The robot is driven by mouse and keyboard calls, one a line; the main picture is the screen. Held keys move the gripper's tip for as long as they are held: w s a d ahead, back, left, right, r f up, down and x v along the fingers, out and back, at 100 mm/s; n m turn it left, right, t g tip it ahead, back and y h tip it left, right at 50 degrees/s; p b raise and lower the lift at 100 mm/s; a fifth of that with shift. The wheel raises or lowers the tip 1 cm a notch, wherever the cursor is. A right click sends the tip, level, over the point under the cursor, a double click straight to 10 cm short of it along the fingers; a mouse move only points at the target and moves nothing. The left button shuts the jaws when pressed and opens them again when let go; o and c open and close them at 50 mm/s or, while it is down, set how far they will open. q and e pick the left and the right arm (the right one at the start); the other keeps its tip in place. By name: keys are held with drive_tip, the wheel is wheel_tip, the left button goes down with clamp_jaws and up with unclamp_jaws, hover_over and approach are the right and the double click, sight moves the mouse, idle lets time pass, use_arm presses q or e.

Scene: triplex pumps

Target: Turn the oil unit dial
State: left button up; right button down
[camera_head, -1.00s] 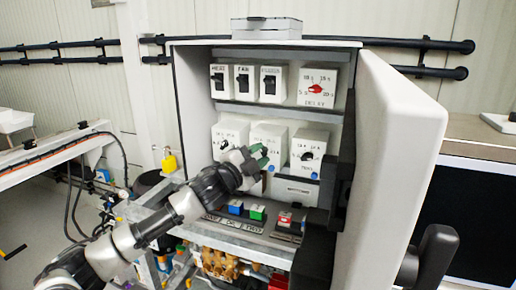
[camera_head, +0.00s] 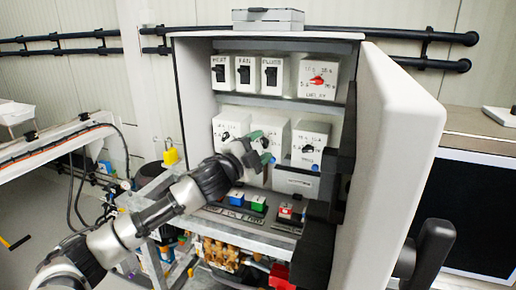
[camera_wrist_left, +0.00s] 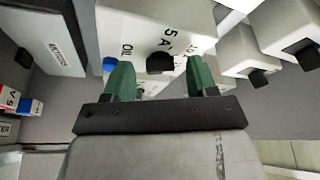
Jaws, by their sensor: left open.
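The oil unit (camera_head: 272,124) is a white box in the middle of the cabinet's lower row, partly hidden behind my left gripper (camera_head: 263,147) in the head view. In the left wrist view the oil unit (camera_wrist_left: 150,22) has an "OIL" label and a black dial (camera_wrist_left: 160,62). My left gripper (camera_wrist_left: 161,80) is open, with its two green fingers apart. The dial appears between the fingertips in that view; I cannot tell whether they touch it. The dial is hidden in the head view. My right gripper is not in view.
Another white dial box (camera_head: 311,142) stands right of the oil unit, and one (camera_head: 230,124) left. Three switch boxes and a red-dial box (camera_head: 319,78) are above. The open cabinet door (camera_head: 395,150) blocks the right side.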

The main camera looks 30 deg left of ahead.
use_arm(q)
drive_tip(key=shift+s+a+f+b, duration=0.1)
drive_tip(key=shift+s+f+b, duration=0.25)
drive_tip(key=shift+s, duration=0.1)
drive_tip(key=s+a+f+b, duration=0.1)
drive_tip(key=s+b, duration=0.4)
drive_tip(key=s, duration=0.4)
drive_tip(key=shift+s, duration=0.4)
drive_tip(key=shift+a, duration=0.1)
